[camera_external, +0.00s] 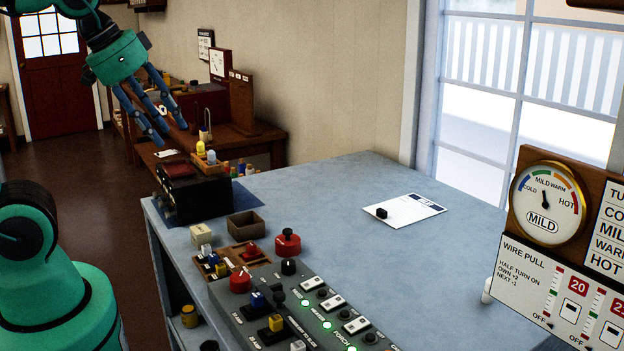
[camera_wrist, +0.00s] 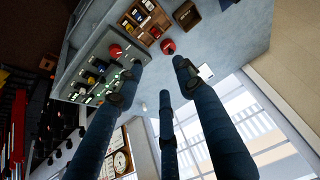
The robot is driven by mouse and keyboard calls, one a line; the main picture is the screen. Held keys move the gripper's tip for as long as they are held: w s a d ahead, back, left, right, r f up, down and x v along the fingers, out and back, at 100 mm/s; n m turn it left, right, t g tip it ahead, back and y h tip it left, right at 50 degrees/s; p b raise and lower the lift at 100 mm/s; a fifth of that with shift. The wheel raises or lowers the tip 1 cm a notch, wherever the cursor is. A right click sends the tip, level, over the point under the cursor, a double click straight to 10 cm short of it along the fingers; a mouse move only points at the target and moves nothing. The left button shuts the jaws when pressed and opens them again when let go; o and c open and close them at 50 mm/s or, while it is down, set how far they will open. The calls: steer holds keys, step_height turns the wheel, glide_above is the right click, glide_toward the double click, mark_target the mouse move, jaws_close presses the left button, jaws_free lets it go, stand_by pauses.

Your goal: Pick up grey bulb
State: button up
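A small pale grey-blue bulb-like piece (camera_external: 211,157) stands in a wooden holder (camera_external: 207,167) beside a yellow one (camera_external: 200,148), near the black box in the external view. It looks the most like the grey bulb, but it is too small to be sure. My gripper (camera_external: 168,132) is raised at the upper left of that view, its fingers pointing down and to the right, apart from the pieces. In the wrist view its three blue fingers (camera_wrist: 160,76) are spread, with nothing between them. I cannot pick out the bulb in the wrist view.
A grey-blue table (camera_external: 330,220) carries a control panel (camera_external: 300,320), red knobs (camera_external: 288,242), an open brown box (camera_external: 246,224), a black box (camera_external: 194,193) and a white card (camera_external: 404,211). A gauge board (camera_external: 545,205) stands at right. The table's middle is mostly clear.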

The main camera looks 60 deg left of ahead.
stand_by(0.3)
steer(key=w+a+r+m+g+p, duration=0.1)
steer(key=w+a+g+p, duration=0.15)
steer(key=w+a, duration=0.35)
steer(key=w+a+r+g+p, duration=0.1)
steer(key=w+a+r+p, duration=0.15)
steer(key=w+a, duration=0.4)
steer(key=w+a+f+m+g+p, duration=0.1)
steer(key=w+a+f+p, duration=0.1)
steer(key=a, duration=0.7)
steer(key=w+a+f+m+g+p, duration=0.1)
steer(key=w+a+f+p, duration=0.2)
steer(key=a+f, duration=0.3)
steer(key=w+a, duration=0.1)
steer(key=a, duration=0.2)
steer(key=shift+w+a, duration=0.3)
steer(key=shift+w, duration=0.05)
steer(key=shift+f, duration=0.1)
glide_above(212, 160)
steer(key=a, duration=0.1)
steer(key=shift+a+f, duration=0.1)
steer(key=shift+f, duration=4.15)
steer(key=shift+w, duration=0.1)
